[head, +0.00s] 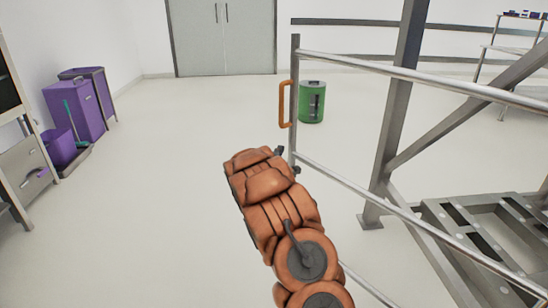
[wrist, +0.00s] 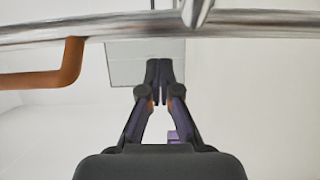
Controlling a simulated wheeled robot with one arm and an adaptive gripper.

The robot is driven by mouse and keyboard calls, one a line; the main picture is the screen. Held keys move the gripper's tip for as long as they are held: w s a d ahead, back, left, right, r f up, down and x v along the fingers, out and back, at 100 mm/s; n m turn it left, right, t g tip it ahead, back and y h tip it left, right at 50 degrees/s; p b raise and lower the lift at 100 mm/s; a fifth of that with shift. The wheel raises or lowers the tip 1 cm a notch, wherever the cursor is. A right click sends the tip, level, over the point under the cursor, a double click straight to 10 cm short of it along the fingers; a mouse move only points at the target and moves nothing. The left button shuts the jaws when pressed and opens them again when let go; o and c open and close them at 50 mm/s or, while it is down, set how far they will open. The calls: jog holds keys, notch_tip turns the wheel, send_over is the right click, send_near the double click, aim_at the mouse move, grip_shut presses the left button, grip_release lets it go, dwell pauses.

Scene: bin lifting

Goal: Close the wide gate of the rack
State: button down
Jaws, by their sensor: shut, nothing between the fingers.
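The wide gate (head: 294,85) is a metal frame of an upright end post and long rails running to the lower right in the head view. An orange handle (head: 284,104) is fixed on the left side of its end post. In the head view my gripper (head: 283,153) is mostly hidden by my orange arm, and only a dark part shows beside the post's lower end. In the wrist view my gripper (wrist: 160,75) has its fingertips together and empty, just below a gate bar (wrist: 240,22). The handle (wrist: 62,70) is to its left. I cannot tell whether the fingers touch the bar.
Grey rack supports (head: 395,110) and metal steps (head: 480,235) stand on the right. A green bin (head: 312,102) stands behind the gate post. Purple bins (head: 75,112) and a drawer cabinet (head: 25,170) are on the left. The floor between is clear, up to grey double doors (head: 224,38).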

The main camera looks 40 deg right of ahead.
jog(key=shift+s+d, duration=0.15)
jog(key=shift+d, duration=0.4)
jog(key=shift+s+d, duration=0.15)
jog(key=shift+d, duration=0.4)
jog(key=shift+w+d, duration=0.1)
